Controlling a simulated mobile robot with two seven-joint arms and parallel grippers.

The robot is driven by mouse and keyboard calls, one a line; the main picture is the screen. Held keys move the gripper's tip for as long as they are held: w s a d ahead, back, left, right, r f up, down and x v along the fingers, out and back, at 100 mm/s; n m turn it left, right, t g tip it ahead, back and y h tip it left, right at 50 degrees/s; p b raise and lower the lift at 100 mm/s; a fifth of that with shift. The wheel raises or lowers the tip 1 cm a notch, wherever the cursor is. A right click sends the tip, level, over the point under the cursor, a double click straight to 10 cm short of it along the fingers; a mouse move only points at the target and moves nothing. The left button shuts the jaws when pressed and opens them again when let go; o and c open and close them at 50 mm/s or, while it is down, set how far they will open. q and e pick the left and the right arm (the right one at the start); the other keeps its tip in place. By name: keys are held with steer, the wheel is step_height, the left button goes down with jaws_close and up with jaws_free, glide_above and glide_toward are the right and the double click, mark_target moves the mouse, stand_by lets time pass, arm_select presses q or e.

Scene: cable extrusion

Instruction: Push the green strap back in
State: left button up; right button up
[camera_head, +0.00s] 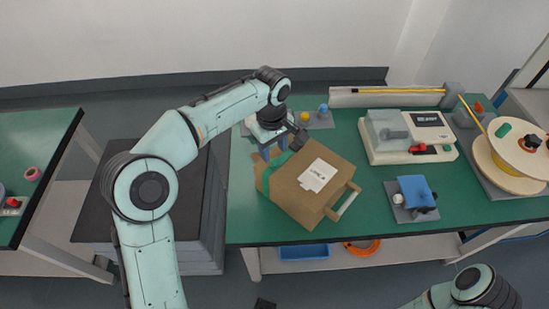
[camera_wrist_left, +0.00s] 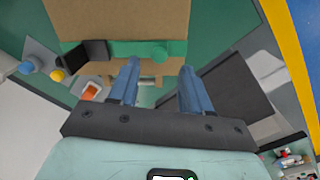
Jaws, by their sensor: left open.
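A brown cardboard box (camera_head: 298,202) with a white label lies on the green table top. The green strap (camera_head: 266,178) shows as a narrow band along the box's left side. In the left wrist view the strap (camera_wrist_left: 140,48) runs across the side of the box (camera_wrist_left: 120,18) facing me, with a thicker green part near the middle. My left gripper (camera_head: 270,151) is at the box's upper left end. Its two blue fingers are apart and empty in the left wrist view (camera_wrist_left: 159,68), pointing towards the strap; I cannot tell whether they touch it. Only my right arm shows, not its gripper.
A cream machine (camera_head: 408,137) with a grey cover and a blue device (camera_head: 411,195) stand right of the box. A cable spool (camera_head: 513,160) is at the far right. A yellow cable (camera_head: 400,91) runs along the back. The table's front edge is just below the box.

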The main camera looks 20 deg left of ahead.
mark_target(274, 160)
arm_select(q)
steer(key=shift+w+f, duration=0.1)
steer(key=shift+f, duration=1.9)
arm_select(e)
steer(key=shift+f, duration=0.3)
